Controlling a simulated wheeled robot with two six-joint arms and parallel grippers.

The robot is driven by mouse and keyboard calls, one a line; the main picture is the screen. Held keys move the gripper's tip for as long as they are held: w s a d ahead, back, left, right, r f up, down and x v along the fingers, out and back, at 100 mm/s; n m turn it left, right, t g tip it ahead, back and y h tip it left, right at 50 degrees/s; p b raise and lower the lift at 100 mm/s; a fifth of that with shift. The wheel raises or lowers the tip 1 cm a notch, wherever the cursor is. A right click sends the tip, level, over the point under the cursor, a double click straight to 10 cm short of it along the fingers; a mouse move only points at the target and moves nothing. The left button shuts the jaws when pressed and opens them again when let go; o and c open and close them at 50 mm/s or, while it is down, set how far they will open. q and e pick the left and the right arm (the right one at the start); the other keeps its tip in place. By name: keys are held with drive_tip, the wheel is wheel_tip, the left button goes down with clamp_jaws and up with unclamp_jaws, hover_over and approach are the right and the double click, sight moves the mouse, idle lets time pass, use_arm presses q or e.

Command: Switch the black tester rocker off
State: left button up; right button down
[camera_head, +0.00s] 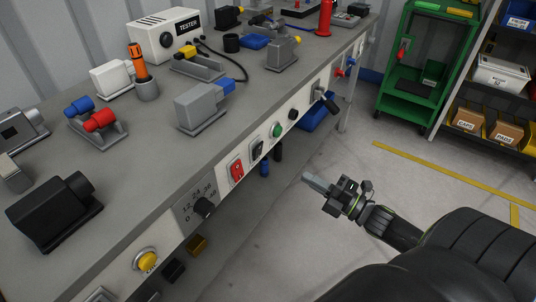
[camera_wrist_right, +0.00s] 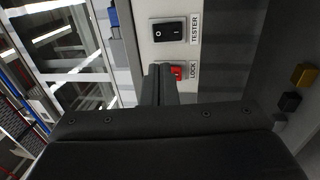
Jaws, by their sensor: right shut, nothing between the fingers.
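The black tester rocker (camera_head: 258,150) sits on the front panel of the bench, between a red rocker and a green button. In the right wrist view the black rocker (camera_wrist_right: 168,31) carries O and I marks beside a TESTER label; I cannot tell which side is pressed. The red rocker (camera_head: 237,170) also shows in the wrist view (camera_wrist_right: 178,73), labelled LOCK and partly hidden by my fingers. My right gripper (camera_head: 310,179) is shut and empty, out in front of the panel and apart from it in the head view. My left gripper is out of view.
The panel also has a green button (camera_head: 277,130), a black dial (camera_head: 204,208) and a yellow button (camera_head: 146,259). A white tester box (camera_head: 165,34) and several fixtures stand on the bench (camera_head: 165,150). The floor before the bench is clear; a green cart (camera_head: 412,75) stands beyond.

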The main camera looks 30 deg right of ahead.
approach(259, 148)
drive_tip(key=x, duration=0.5)
drive_tip(key=shift+p, duration=0.35)
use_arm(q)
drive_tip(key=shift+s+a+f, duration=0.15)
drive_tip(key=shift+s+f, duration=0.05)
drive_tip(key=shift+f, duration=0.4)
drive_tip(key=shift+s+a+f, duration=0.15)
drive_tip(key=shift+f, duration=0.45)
use_arm(e)
drive_tip(key=shift+x, duration=0.95)
drive_tip(key=shift+f, duration=0.15)
use_arm(q)
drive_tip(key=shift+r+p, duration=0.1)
drive_tip(key=shift+p, duration=0.25)
